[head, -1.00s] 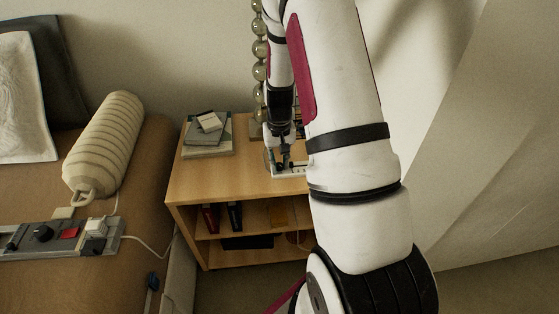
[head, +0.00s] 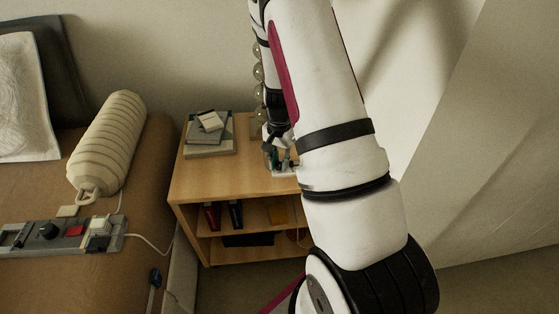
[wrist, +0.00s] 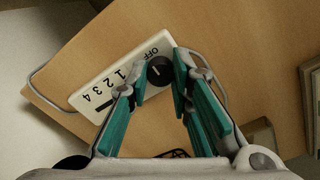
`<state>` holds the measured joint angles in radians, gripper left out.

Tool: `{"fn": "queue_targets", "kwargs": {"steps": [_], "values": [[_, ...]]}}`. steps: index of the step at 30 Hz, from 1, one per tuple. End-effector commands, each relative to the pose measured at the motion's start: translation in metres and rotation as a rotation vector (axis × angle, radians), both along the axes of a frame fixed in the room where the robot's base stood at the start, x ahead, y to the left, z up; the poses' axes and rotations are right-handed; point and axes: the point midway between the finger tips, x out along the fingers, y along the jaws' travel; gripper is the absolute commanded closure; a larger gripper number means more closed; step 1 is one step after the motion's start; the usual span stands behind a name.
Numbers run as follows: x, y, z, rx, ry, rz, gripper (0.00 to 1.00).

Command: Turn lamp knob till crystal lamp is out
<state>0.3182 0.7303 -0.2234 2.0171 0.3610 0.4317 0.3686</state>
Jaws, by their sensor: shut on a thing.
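The crystal lamp (head: 258,72), a stack of glass balls, stands at the back of the nightstand, partly hidden by my arm. The lamp's white control box (wrist: 125,78) lies on the wood, marked OFF and 1 to 4. Its round black knob (wrist: 160,70) is at the OFF end of the box. My gripper (wrist: 159,76) has its teal fingers on either side of the knob and is shut on it. In the head view my gripper (head: 284,162) is low over the nightstand top. The knob's pointer direction is hard to tell.
The wooden nightstand (head: 207,180) carries stacked books (head: 208,135) left of the box. A grey cable (wrist: 42,75) runs from the box. A bed with a bolster (head: 107,145) and a switch panel (head: 60,235) is at left. A pale slanted surface (head: 480,170) is at right.

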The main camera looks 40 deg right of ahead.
Motion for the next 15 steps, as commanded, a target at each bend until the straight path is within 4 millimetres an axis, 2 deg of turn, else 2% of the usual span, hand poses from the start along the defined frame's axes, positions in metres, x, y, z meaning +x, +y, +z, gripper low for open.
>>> {"fn": "queue_targets", "kwargs": {"steps": [14, 15], "values": [[0.0012, 0.0009, 0.0002, 0.001, -0.002, -0.013, 1.00], [0.0012, 0.0010, 0.0002, 0.001, -0.002, -0.013, 0.76]]}}
